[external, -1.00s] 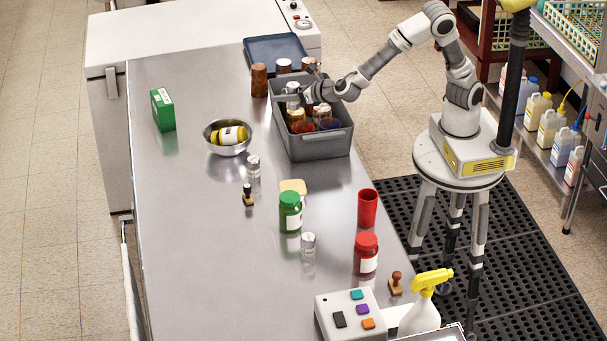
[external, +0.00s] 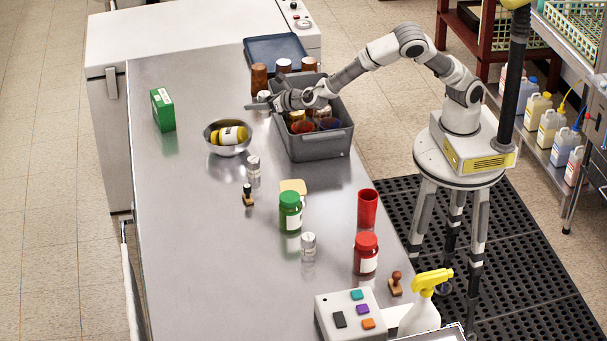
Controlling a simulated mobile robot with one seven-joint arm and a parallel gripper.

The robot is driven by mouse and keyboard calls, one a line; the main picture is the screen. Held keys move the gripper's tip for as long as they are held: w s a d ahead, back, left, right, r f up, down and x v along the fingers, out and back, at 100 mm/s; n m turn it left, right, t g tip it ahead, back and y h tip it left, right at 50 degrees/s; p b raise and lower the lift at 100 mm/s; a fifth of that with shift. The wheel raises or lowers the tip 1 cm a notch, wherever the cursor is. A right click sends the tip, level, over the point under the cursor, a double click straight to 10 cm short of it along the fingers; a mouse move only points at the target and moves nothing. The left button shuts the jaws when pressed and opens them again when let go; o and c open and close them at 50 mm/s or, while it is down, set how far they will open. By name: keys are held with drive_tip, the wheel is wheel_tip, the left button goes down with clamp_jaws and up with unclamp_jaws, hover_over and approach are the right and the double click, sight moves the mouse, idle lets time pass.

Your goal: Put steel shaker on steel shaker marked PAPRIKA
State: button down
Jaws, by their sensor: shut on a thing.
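My gripper (external: 260,104) is shut on a small steel shaker (external: 263,96), just left of the grey bin and over the steel counter. The fingers hide most of the held shaker. Two more steel shakers with pale labels stand upright on the counter: one steel shaker (external: 253,166) below the metal bowl, and another steel shaker (external: 308,246) nearer the front, below the green jar. The label writing is too small to read, so I cannot tell which is marked PAPRIKA.
The grey bin (external: 318,148) holds several jars. Brown jars (external: 259,78) stand behind it. A metal bowl (external: 228,149) holds a yellow jar. The counter's left side is mostly clear.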

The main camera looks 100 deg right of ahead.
drive_tip(key=w+a+f+p, duration=0.2)
drive_tip(key=w+a+f, duration=0.3)
drive_tip(key=a+f, duration=0.3)
drive_tip(key=shift+w+f, duration=0.25)
drive_tip(key=shift+f, duration=0.6)
drive_tip(key=shift+f, duration=0.2)
drive_tip(key=shift+c, duration=1.7)
unclamp_jaws()
